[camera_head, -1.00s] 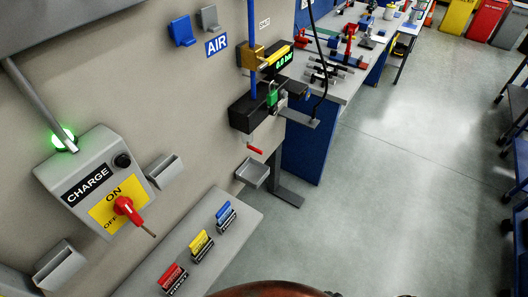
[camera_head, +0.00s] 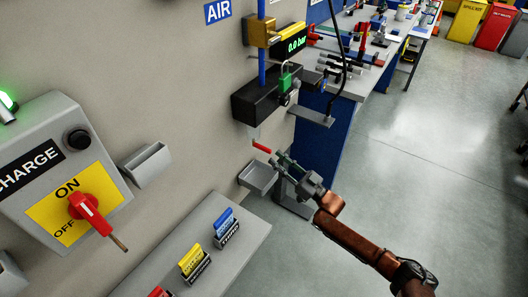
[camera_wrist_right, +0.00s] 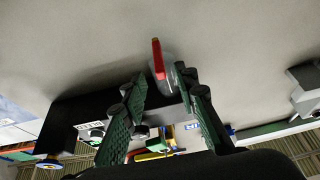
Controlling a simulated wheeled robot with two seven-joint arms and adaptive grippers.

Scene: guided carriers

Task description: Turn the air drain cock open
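The air drain cock's red lever (camera_head: 261,147) sticks out below the black air block (camera_head: 262,101) on the wall panel, pointing right and slightly down. In the right wrist view the red lever (camera_wrist_right: 158,58) stands upright in the picture beside a grey round body, just beyond the fingertips. My right gripper (camera_head: 280,161) is open and empty, to the right of and slightly below the lever, with its fingers toward it. In the wrist view its green-padded fingers (camera_wrist_right: 163,92) are spread apart; contact with the lever is not visible. My left gripper is not in view.
A small grey tray (camera_head: 258,178) sits below the lever, close to my right gripper. A green padlock (camera_head: 285,80) hangs on the block; the display (camera_head: 294,43) reads 0.0 bar. The CHARGE box (camera_head: 62,175) and a shelf with coloured tags (camera_head: 190,258) are left. Floor is free right.

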